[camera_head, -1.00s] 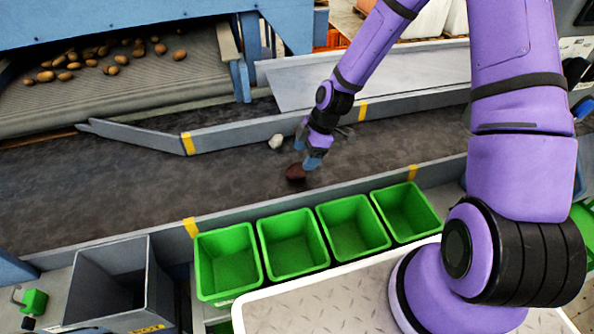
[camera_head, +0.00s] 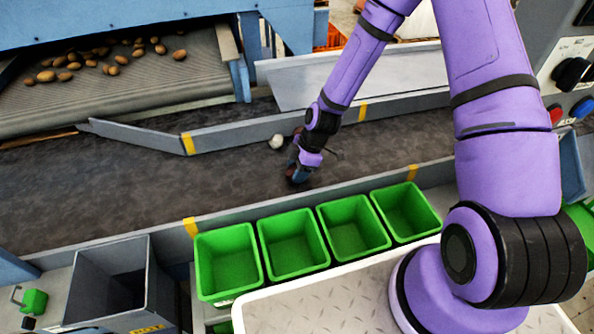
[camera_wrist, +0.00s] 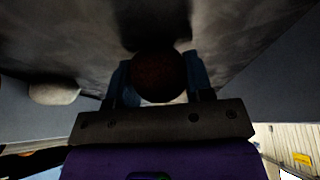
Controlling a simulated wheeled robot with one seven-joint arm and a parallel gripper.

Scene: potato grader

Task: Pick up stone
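A dark reddish-brown lump (camera_wrist: 158,77) lies between the two blue fingers of my gripper (camera_wrist: 160,80) in the wrist view. The fingers stand on either side of it, spread wide; whether they touch it is too dark to see. In the head view my gripper (camera_head: 298,170) is low over the dark belt and mostly hides this lump. A pale grey, rounded stone-like lump (camera_head: 277,141) lies on the belt just behind and left of the gripper. It also shows at the left of the wrist view (camera_wrist: 54,91).
The dark belt (camera_head: 130,185) runs between low grey side walls with yellow marks. Several green bins (camera_head: 290,245) line the front side. A grey chute box (camera_head: 110,285) stands at front left. Several potatoes (camera_head: 100,55) lie on the upper conveyor. The belt's left is clear.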

